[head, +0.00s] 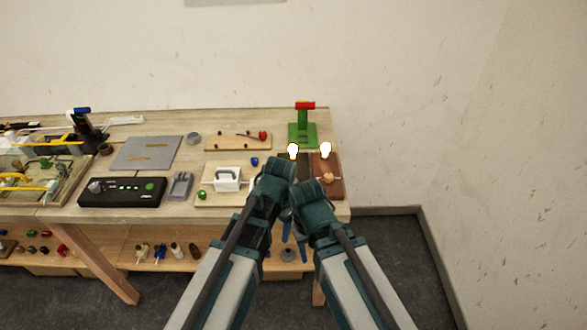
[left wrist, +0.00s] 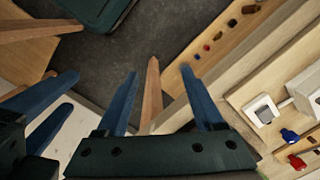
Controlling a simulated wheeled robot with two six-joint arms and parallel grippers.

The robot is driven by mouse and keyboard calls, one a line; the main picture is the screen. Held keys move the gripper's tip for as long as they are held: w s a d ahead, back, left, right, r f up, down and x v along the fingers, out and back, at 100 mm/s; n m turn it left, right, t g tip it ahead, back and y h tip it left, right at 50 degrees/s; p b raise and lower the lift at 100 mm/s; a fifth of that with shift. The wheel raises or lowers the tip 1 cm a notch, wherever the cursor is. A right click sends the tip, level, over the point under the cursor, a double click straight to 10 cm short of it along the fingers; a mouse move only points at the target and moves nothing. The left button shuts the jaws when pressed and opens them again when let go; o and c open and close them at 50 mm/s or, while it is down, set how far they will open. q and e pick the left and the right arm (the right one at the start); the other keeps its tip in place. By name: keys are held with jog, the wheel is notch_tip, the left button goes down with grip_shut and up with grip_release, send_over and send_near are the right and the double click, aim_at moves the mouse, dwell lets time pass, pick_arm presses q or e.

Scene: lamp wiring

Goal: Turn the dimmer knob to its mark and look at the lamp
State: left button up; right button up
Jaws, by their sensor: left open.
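Two glowing white bulbs, the left lamp bulb (head: 293,150) and the right lamp bulb (head: 325,150), stand at the right end of the table. A brown wooden block (head: 335,187) sits in front of them, with a small tan round knob (head: 328,177) on it; no mark on it can be made out. My arms partly hide this area. My left gripper (left wrist: 165,85) is open and empty, its blue fingers pointing down beside the table's front edge. My right gripper (left wrist: 66,90) is close beside it, its two fingers apart with nothing between them.
A white switch board (head: 228,181), a grey mat (head: 147,153) and a green stand (head: 302,134) are nearby. The lower shelf (head: 185,262) holds small parts.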

pick_arm(q)
jog(key=w+d+r+m+p, duration=0.2)
jog(key=w+r+m+p, duration=0.3)
jog(key=w, duration=0.5)
jog(key=w+d+r+m+h+p, duration=0.1)
jog(key=w+d+r+m+p, duration=0.2)
jog(key=w+r+m+p, duration=0.3)
jog(key=w+r, duration=0.2)
jog(key=w, duration=0.2)
jog(key=shift+r+m, duration=0.3)
jog(key=shift+m, duration=0.1)
pick_arm(e)
notch_tip(320, 180, up, 14)
jog(key=shift+f, duration=0.15)
pick_arm(q)
jog(key=shift+f, duration=0.1)
notch_tip(320, 180, down, 14)
jog(key=b, duration=1.4)
pick_arm(e)
notch_tip(320, 180, down, 14)
pick_arm(q)
jog(key=shift+r, duration=0.2)
grip_shut()
